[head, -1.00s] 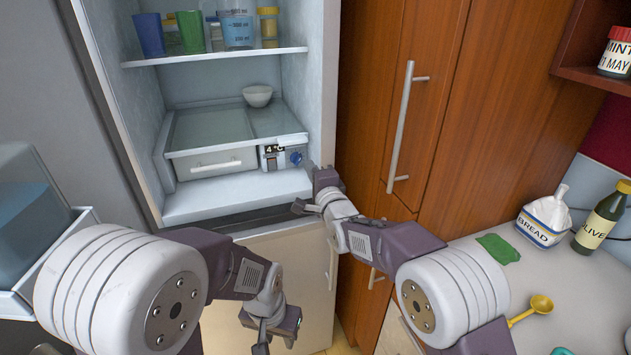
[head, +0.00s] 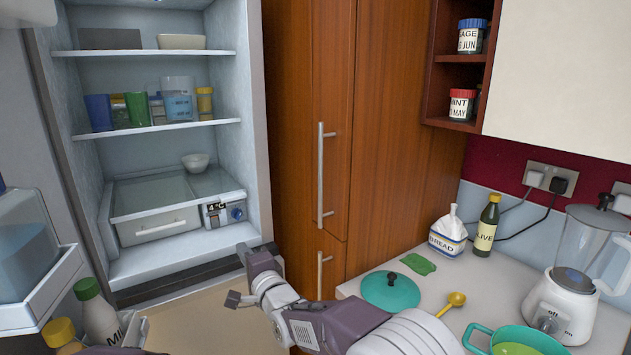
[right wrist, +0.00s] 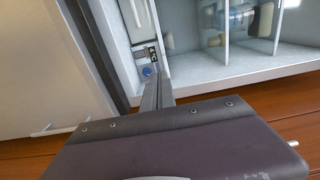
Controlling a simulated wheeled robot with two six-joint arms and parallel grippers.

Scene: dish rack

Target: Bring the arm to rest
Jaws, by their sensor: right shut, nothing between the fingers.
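My right arm comes in from the lower right in the head view. Its gripper (head: 234,299) is shut and empty, in front of the open fridge (head: 190,255) and below its floor edge. In the right wrist view my gripper (right wrist: 156,92) shows as narrow grey shut fingers beyond the dark purple wrist body, with the fridge interior behind, seen sideways. Nothing is between the fingers. My left gripper is out of view; only a sliver of purple arm shows at the bottom left of the head view.
The fridge holds cups (head: 138,109), a small bowl (head: 195,162) and a drawer (head: 150,225). Its door shelf (head: 50,300) is at left, near a milk bottle (head: 97,312).

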